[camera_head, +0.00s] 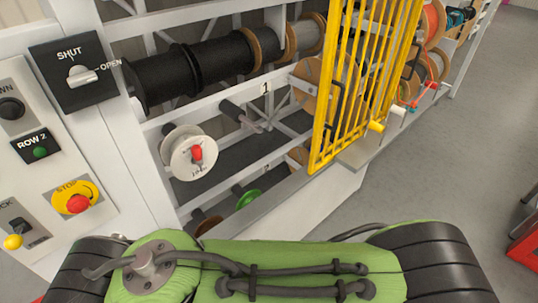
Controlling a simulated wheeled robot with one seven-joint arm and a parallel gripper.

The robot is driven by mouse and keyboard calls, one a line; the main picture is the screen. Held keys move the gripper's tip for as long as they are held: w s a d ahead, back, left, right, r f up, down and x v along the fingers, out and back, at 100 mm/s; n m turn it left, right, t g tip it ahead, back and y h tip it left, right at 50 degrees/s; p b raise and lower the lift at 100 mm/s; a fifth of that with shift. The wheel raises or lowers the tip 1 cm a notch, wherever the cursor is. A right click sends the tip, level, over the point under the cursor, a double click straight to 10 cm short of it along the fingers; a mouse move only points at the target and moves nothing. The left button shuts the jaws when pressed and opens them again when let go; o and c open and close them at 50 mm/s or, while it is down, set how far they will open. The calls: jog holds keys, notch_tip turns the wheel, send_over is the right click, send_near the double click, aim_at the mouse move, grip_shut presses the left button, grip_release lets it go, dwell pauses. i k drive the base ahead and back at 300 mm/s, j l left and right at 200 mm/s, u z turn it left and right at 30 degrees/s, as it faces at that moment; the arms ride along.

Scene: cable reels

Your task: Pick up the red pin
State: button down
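A small red piece (413,104), likely the red pin, is at the ledge on the right of the rack, beyond the yellow gate. It is small, so its exact shape is hard to tell. A white pin (398,110) and a yellow pin (376,126) are nearer along the same ledge. Another red piece (196,153) sticks out from the hub of a white reel (182,160) at the left. My green and black arm crosses the bottom of the view. My gripper is not in view.
A yellow barred gate (330,110) stands across the right part of the rack, before several reels. A panel at left holds a SHUT/OPEN switch (82,75) and a red stop button (77,203). A grey ledge (350,158) runs below the gate.

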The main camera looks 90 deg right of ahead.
aim_at(196, 150)
jog(key=z, duration=0.4)
jog(key=k+z, duration=0.15)
jog(key=z, duration=0.7)
jog(key=k+l+z, duration=0.1)
jog(key=z, duration=0.3)
jog(key=l+z, duration=0.1)
jog(key=z, duration=0.35)
jog(key=i+u, duration=0.15)
jog(key=u, duration=0.2)
jog(key=i+u, duration=0.2)
jog(key=u, duration=0.15)
jog(key=i+u, duration=0.15)
jog(key=u, duration=0.2)
